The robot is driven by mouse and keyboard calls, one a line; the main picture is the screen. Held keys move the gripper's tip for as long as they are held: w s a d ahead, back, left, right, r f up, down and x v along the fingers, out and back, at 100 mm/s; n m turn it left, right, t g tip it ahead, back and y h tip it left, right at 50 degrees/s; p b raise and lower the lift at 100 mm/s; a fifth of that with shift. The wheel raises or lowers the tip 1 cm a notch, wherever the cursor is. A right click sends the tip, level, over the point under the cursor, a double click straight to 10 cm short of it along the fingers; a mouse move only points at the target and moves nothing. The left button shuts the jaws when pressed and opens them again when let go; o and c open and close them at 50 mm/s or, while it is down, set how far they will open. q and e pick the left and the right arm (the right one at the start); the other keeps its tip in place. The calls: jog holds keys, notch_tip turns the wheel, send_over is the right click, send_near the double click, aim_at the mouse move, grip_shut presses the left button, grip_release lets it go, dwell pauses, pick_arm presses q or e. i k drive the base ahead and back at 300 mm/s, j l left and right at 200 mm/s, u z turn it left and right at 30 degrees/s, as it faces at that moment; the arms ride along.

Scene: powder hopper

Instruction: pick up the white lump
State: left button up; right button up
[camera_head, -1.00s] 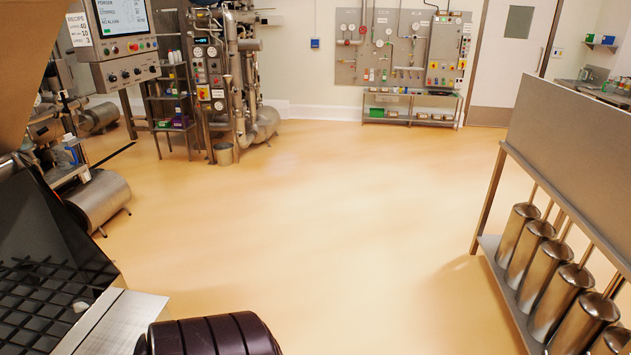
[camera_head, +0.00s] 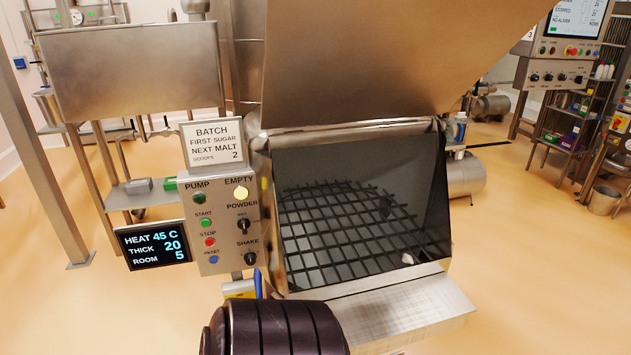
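A small white lump (camera_head: 407,258) shows in the head view at the front right of the hopper, low by its front edge. It appears to lie on the dark grid (camera_head: 345,225) inside the steel hopper (camera_head: 362,140). A dark ribbed cylindrical part, which seems to be mine, fills the bottom middle of the view. Neither of my grippers is in view.
A steel ledge (camera_head: 395,308) runs along the hopper's front. A control panel (camera_head: 222,222) with buttons and a batch sign (camera_head: 213,144) stands on its left. A large raised steel sheet (camera_head: 370,55) hangs over the hopper. Floor (camera_head: 540,255) to the right is clear.

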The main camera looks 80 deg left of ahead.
aim_at(406, 258)
jog(key=u, duration=2)
jog(key=l+u, duration=0.5)
jog(key=u, duration=0.25)
jog(key=l+u, duration=0.35)
